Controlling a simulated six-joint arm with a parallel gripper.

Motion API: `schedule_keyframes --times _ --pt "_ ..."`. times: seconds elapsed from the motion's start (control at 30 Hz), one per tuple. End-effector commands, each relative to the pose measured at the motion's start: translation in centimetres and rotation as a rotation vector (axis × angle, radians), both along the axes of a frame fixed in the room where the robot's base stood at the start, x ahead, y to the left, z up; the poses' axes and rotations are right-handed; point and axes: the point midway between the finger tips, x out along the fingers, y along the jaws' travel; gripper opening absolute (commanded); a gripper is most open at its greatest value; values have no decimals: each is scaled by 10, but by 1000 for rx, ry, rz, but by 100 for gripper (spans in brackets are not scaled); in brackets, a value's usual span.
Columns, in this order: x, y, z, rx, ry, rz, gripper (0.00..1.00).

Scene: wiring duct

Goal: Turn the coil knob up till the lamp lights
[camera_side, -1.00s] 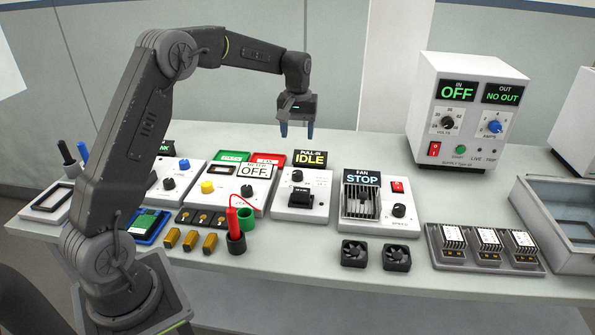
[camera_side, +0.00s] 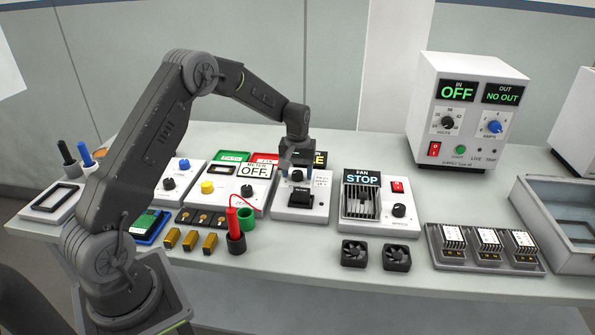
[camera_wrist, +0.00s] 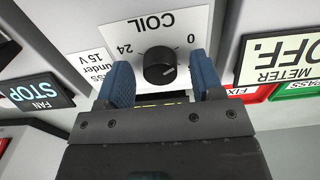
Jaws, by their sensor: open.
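The coil knob (camera_wrist: 160,68) is a black round knob with a pale pointer line, on a white panel marked COIL, 0 and 24. It also shows, partly behind my fingers, in the side view (camera_side: 297,175). My gripper (camera_wrist: 158,85) is open, its two blue fingers one on each side of the knob, with a gap to it visible on both sides. In the side view my gripper (camera_side: 297,168) is down at the pull-in unit (camera_side: 292,208). The unit's display (camera_side: 320,159) is mostly hidden behind my gripper. I cannot make out a lit lamp.
The meter unit (camera_side: 254,171), reading OFF, stands left of the coil unit, and the fan unit (camera_side: 362,178), reading STOP, stands right. The supply (camera_side: 468,110) behind reads OFF and NO OUT. A red probe (camera_side: 231,215) stands in a holder in front.

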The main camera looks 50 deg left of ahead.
Motion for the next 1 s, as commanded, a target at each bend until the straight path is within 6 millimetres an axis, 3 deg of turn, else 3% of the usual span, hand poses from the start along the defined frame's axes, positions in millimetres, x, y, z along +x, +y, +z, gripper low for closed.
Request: schedule_keyframes --times 0.1,0.6,1.0 --pt "0 0 0 0 0 0 61" --pt "0 0 1 0 0 0 13" --pt "0 0 1 0 0 -73 12"
